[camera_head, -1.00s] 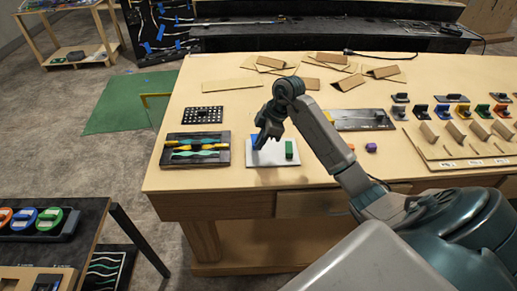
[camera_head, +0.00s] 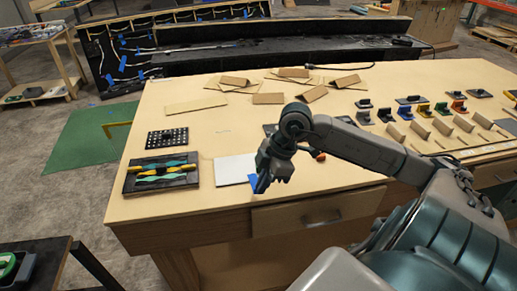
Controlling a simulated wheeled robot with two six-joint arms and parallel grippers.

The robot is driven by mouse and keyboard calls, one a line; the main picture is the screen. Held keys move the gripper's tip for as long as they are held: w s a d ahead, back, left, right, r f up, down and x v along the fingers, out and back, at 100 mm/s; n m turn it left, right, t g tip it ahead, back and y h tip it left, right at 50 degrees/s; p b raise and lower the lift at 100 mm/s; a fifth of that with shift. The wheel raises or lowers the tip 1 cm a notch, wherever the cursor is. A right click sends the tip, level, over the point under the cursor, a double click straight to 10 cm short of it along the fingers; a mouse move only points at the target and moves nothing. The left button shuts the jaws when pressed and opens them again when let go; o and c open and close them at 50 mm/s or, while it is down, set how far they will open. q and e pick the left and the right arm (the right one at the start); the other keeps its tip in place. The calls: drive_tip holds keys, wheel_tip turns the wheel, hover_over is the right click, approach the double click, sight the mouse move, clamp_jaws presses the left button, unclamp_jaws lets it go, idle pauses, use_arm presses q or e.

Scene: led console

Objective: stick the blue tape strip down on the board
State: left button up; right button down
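The white board (camera_head: 231,169) lies flat on the wooden table near its front edge, and my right gripper and arm hide its right part. The blue tape strip (camera_head: 254,184) shows at the tip of my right gripper (camera_head: 264,184), by the board's front right part. The gripper appears shut on the strip, pointing down. I cannot tell whether the strip touches the board. My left gripper is not in view.
A dark tray with yellow and green tools (camera_head: 161,173) sits left of the board, with a black perforated plate (camera_head: 167,137) behind it. Cardboard pieces (camera_head: 269,98) lie farther back. Coloured clips and wooden wedges (camera_head: 421,129) stand at right. A drawer (camera_head: 318,211) is below the table front.

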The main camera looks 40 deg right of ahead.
sight(254, 188)
drive_tip(key=shift+r+p, duration=1.4)
drive_tip(key=shift+r, duration=0.65)
